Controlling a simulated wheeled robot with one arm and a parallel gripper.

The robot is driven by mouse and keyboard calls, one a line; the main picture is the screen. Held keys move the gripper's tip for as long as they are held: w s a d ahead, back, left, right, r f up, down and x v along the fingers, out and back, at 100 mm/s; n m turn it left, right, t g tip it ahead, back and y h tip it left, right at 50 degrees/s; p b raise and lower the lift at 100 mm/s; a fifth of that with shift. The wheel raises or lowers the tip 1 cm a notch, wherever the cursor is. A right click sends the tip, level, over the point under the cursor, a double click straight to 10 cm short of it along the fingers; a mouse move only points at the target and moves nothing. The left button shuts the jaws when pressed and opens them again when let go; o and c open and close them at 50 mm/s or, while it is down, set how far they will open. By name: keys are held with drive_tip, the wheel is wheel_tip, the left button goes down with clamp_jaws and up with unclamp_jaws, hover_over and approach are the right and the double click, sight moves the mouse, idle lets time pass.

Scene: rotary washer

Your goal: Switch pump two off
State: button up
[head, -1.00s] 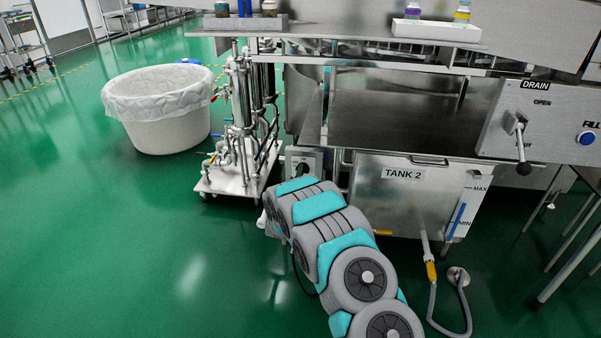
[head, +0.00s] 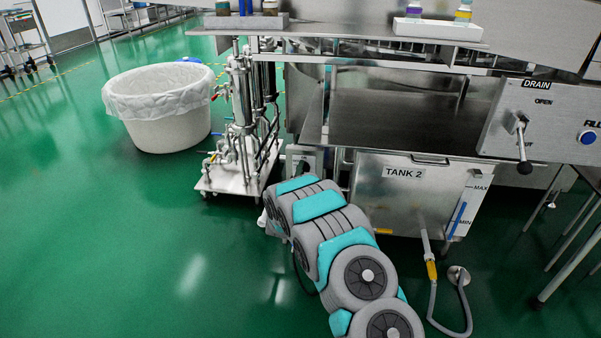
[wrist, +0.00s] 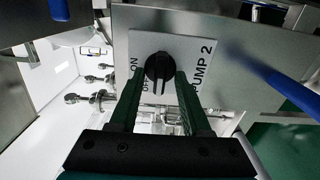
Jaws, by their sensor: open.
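The pump two switch is a black rotary knob (wrist: 159,66) on a white plate (wrist: 178,44) marked PUMP 2, ON and OFF in the wrist view. The knob's ridge runs roughly up and down in that picture; I cannot tell for sure which mark it points at. My gripper (wrist: 159,78) is open, with one dark green finger on each side of the knob. I cannot tell whether either finger touches it. In the head view a small grey box (head: 303,155) stands left of tank 2, just beyond my arm; my gripper is hidden there.
Tank 2 (head: 410,200) stands right of my arm, with a hose (head: 434,300) at its front. A pipe cart (head: 240,180) and a white lined tub (head: 165,130) are to the left. A blue rod (wrist: 270,75) crosses the wrist view's right side. Green floor at left is clear.

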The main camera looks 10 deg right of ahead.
drive_tip(key=shift+s, duration=0.1)
drive_tip(key=v, duration=0.7)
drive_tip(key=shift+s+b, duration=0.3)
drive_tip(key=shift+b, duration=0.05)
drive_tip(key=shift+a, duration=0.1)
drive_tip(key=shift+r, duration=0.1)
drive_tip(key=s+a+r+m+g+y, duration=0.1)
drive_tip(key=s+r+m+g+y, duration=0.3)
drive_tip(key=s, duration=0.5)
drive_tip(key=s+r+m+g+y, duration=0.1)
drive_tip(key=s+r+m+g, duration=0.3)
drive_tip(key=s, duration=0.5)
drive_tip(key=s+d+r+m+g, duration=0.1)
drive_tip(key=s+r+m+g, duration=0.1)
drive_tip(key=s, duration=1.2)
drive_tip(key=s+d+r+m+g, duration=0.1)
drive_tip(key=s+g, duration=0.4)
drive_tip(key=s, duration=1)
drive_tip(key=s+d+r+m+g, duration=0.1)
drive_tip(key=s+r+m+g, duration=0.2)
drive_tip(key=s, duration=1.1)
drive_tip(key=shift+s+d+r+m+g+y, duration=0.3)
drive_tip(key=shift+d+g, duration=0.1)
drive_tip(key=shift+g, duration=0.1)
